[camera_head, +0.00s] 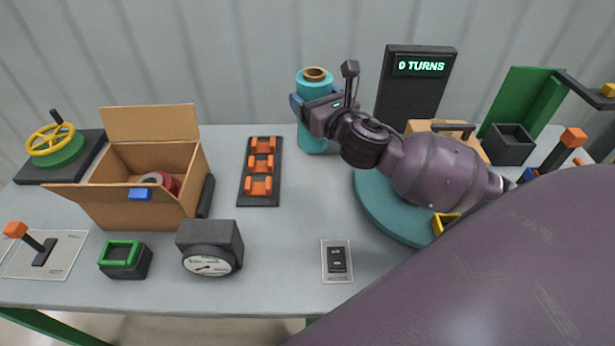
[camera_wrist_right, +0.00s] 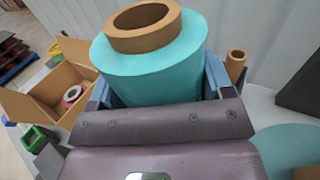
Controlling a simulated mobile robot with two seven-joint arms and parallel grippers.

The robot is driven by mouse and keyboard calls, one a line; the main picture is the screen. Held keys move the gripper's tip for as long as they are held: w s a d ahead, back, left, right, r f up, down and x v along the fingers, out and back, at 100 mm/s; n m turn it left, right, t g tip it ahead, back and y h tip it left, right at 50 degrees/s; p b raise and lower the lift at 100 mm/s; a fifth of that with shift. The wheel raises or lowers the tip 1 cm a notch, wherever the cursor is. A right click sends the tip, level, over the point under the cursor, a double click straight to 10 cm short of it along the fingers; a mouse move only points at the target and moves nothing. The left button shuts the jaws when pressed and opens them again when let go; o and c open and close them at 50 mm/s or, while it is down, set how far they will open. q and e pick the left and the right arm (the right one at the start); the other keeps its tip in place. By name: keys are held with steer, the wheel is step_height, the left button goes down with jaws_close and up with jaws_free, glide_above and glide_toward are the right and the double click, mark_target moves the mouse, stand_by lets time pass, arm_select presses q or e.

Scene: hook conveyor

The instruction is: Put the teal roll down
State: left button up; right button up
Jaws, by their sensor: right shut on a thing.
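The teal roll (camera_head: 313,138), upright with a brown core showing at its top, is at the back middle of the grey table. My right gripper (camera_head: 316,106) is shut on it, reaching in from the right with a blue finger at its side. In the right wrist view, the roll (camera_wrist_right: 150,75) sits between the blue fingers (camera_wrist_right: 155,88). Its lower end is hidden there by the gripper body. I cannot tell whether its base touches the table. My left gripper is not in view.
An open cardboard box (camera_head: 140,205) with a red roll stands left. An orange-hooked rack (camera_head: 259,200) lies left of the teal roll. A teal turntable (camera_head: 385,215) and a "0 TURNS" display (camera_head: 415,85) are right. A brown tube (camera_wrist_right: 236,65) stands near the roll. Bare table lies in front.

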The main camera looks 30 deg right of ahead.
arm_select(q)
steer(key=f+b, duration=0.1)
steer(key=b, duration=0.1)
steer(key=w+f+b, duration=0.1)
steer(key=b, duration=0.1)
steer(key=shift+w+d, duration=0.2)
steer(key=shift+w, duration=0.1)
arm_select(e)
step_height(320, 180, down, 19)
steer(key=o, duration=1.3)
steer(key=shift+s, duration=0.15)
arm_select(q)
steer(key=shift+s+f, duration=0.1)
arm_select(e)
steer(key=shift+o, duration=0.2)
